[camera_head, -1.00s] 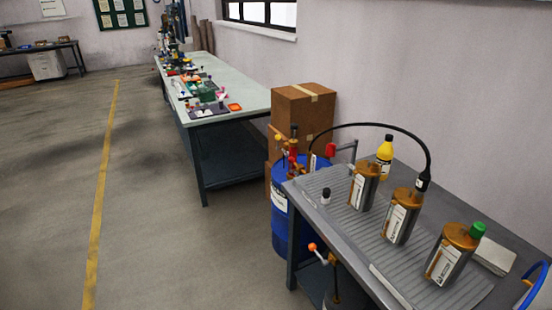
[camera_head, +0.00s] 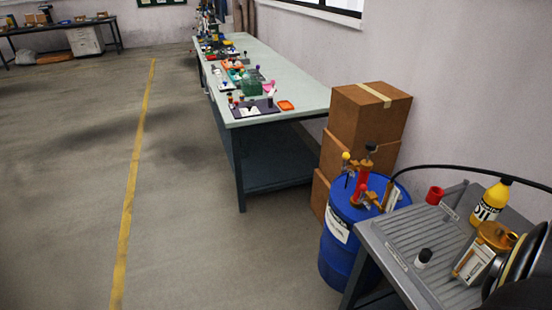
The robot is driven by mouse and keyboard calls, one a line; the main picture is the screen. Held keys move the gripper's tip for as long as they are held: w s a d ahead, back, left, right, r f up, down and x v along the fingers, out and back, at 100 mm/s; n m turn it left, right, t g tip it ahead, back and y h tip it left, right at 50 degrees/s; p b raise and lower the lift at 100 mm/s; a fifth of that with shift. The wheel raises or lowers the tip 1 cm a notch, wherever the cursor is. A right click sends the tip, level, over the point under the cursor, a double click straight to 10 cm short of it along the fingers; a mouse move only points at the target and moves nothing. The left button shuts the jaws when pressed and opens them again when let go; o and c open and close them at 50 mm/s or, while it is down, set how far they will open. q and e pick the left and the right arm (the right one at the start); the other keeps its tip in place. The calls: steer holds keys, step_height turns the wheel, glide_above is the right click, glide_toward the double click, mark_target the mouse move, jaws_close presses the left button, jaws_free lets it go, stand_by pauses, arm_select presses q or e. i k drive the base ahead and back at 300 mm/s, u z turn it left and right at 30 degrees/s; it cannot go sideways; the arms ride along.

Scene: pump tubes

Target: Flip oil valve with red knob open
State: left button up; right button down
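A blue drum (camera_head: 345,244) stands at the left end of the near grey table. On its top are brass and red valve fittings, with a red upright part (camera_head: 362,182), a yellow knob (camera_head: 346,156) and a dark knob (camera_head: 371,148). A red knob or cap (camera_head: 435,194) shows at the back of the near table. I cannot tell whether it belongs to a valve, or how any valve is set. No gripper fingers show. A dark rounded shape with a pale rim at the lower right edge may be part of my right arm.
The near grey table (camera_head: 400,250) carries a yellow bottle (camera_head: 490,200), a brass-topped canister (camera_head: 480,255) and a small black-capped bottle (camera_head: 423,258). A black hose arches over it. Cardboard boxes (camera_head: 370,125) stand behind the drum. A long workbench (camera_head: 285,75) runs back. Floor at left is clear.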

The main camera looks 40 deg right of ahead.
mark_target(363, 188)
steer(key=z, duration=0.3)
steer(key=i, duration=1.3)
steer(key=z, duration=1.4)
steer(key=i, duration=0.35)
steer(key=z, duration=0.2)
